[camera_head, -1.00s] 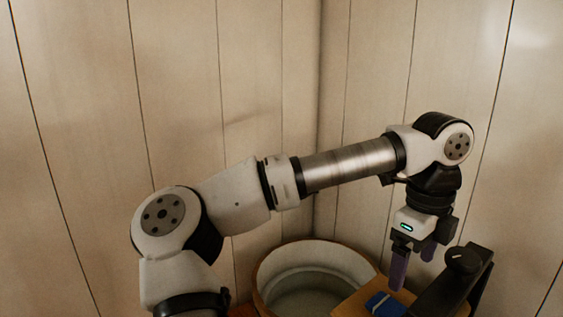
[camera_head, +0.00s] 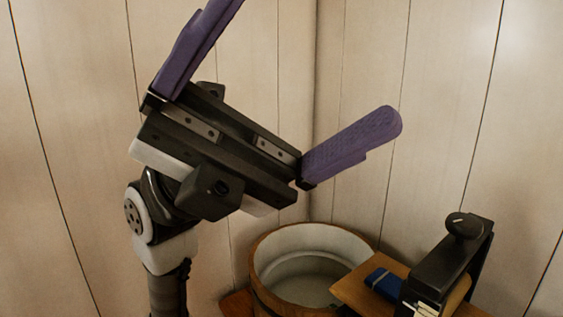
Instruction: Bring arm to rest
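My gripper (camera_head: 298,78) is large in the upper left of the head view, close to the camera and raised above the furniture. Its two purple fingers are spread wide apart and nothing is between them. The tip of the upper finger is cut off by the top edge of the picture. My arm (camera_head: 165,240) is folded up below the gripper at the left, its lower part leaving the picture at the bottom.
A round wooden tub (camera_head: 262,290) with a pale inside stands at bottom centre. Right of it, a wooden board (camera_head: 352,290) carries a blue item (camera_head: 384,283) beside a black device with a knob (camera_head: 447,268). Pale plank walls (camera_head: 450,110) meet in a corner behind.

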